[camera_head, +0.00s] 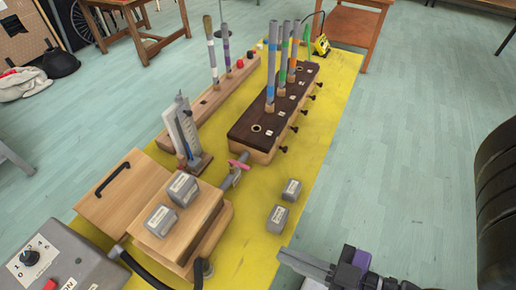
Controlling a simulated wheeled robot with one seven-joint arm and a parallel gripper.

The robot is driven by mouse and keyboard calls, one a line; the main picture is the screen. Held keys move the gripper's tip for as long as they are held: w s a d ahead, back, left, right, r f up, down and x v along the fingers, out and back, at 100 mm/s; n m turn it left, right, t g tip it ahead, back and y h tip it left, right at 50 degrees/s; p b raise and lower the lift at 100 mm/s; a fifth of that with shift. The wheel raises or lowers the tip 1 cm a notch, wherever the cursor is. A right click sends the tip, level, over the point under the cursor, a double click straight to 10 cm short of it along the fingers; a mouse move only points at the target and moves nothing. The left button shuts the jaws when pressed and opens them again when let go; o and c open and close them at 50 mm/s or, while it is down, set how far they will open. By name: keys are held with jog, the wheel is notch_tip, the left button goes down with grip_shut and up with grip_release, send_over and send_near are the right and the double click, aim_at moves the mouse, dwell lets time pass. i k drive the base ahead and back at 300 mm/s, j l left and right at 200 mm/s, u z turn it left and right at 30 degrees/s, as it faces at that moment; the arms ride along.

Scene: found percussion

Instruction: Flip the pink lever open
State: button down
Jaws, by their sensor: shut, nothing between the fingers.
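The pink lever (238,165) is small and sits on top of a grey pipe valve (236,177). The valve sticks out from the back right of a light wooden box (206,226). The lever lies roughly flat; whether it is open or closed I cannot tell at this size. My gripper (284,256) enters from the lower right, dark with a purple part behind it. Its fingers are together and empty, pointing left. It is well apart from the lever, nearer the camera and to its right.
Two grey blocks (291,190) stand on the yellow mat (330,120) between my gripper and the valve. Two more sit on the box. Behind are a dark-topped block with upright tubes (262,127) and a white gauge stand (186,130). Bare floor (410,150) lies right.

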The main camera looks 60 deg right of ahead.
aim_at(232, 162)
jog(key=z, duration=0.55)
jog(key=k+l, duration=0.1)
jog(key=l, duration=0.3)
jog(key=k+l, duration=0.1)
jog(key=l, duration=0.3)
jog(key=k+l+u, duration=0.1)
jog(key=l, duration=0.3)
jog(key=k+l, duration=0.1)
jog(key=l, duration=0.3)
